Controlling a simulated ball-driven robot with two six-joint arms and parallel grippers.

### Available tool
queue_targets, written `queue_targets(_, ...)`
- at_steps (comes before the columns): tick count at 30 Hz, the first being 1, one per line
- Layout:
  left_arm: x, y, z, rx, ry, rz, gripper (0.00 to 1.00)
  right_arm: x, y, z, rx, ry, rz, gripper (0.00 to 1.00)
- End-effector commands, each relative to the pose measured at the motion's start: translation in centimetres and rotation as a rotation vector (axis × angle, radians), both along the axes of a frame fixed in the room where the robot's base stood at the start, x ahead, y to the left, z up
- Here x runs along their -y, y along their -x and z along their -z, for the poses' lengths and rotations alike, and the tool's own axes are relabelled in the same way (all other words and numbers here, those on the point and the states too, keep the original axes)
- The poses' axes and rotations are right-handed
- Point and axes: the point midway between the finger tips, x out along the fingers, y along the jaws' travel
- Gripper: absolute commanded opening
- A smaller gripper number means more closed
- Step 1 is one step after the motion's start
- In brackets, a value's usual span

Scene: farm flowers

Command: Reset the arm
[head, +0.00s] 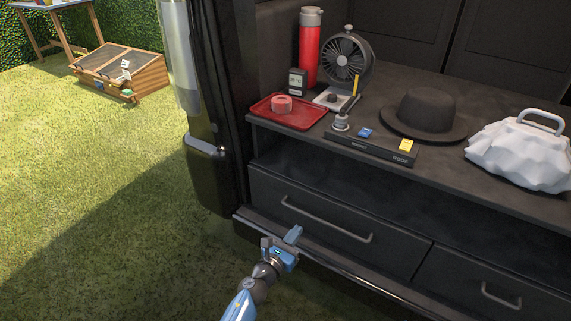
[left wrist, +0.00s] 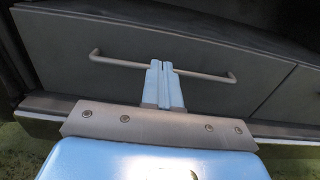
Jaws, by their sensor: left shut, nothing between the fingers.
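My left gripper (head: 293,238) is blue and grey and comes in at the bottom middle of the head view. It is low, in front of the dark cabinet's left drawer (head: 310,228). In the left wrist view its two blue fingers (left wrist: 164,68) are together with nothing between them. They overlap the bar handle (left wrist: 120,62) of the drawer in that view; I cannot tell whether they touch it. The drawer looks closed. My right gripper is in neither view.
On the counter stand a red tray (head: 314,122), red bottle (head: 310,60), fan (head: 345,62), switch panel (head: 372,146), black hat (head: 424,112) and white bag (head: 520,150). A dark post (head: 222,100) rises at left. The grass (head: 100,200) at left is open. A wooden box (head: 122,75) lies beyond.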

Motion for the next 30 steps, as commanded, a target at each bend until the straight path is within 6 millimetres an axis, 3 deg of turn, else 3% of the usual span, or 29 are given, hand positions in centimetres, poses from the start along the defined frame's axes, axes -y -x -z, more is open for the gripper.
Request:
queue_targets(7, 0.0, 0.0, -0.2, -0.122, 0.183, 0.002, 0.0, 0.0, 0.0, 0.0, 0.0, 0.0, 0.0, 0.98)
queue_targets(11, -0.1, 0.0, -3.7, -0.267, 0.521, 0.025, 0.0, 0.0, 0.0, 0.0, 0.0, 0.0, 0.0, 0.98)
queue_targets(14, -1.4, 1.6, -5.5, -0.435, 0.852, 0.057, 0.0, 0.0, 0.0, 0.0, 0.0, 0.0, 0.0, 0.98)
queue_targets(17, -4.4, 4.1, -6.4, -0.621, 1.208, 0.085, 0.0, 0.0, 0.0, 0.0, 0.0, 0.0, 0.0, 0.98)
queue_targets(21, -9.9, 8.8, -6.9, -0.868, 1.704, 0.125, 0.0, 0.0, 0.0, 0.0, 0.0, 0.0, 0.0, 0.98)
queue_targets(30, -20.2, 19.2, -8.0, -1.138, 2.514, 0.199, 0.0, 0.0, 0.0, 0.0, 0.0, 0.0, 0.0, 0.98)
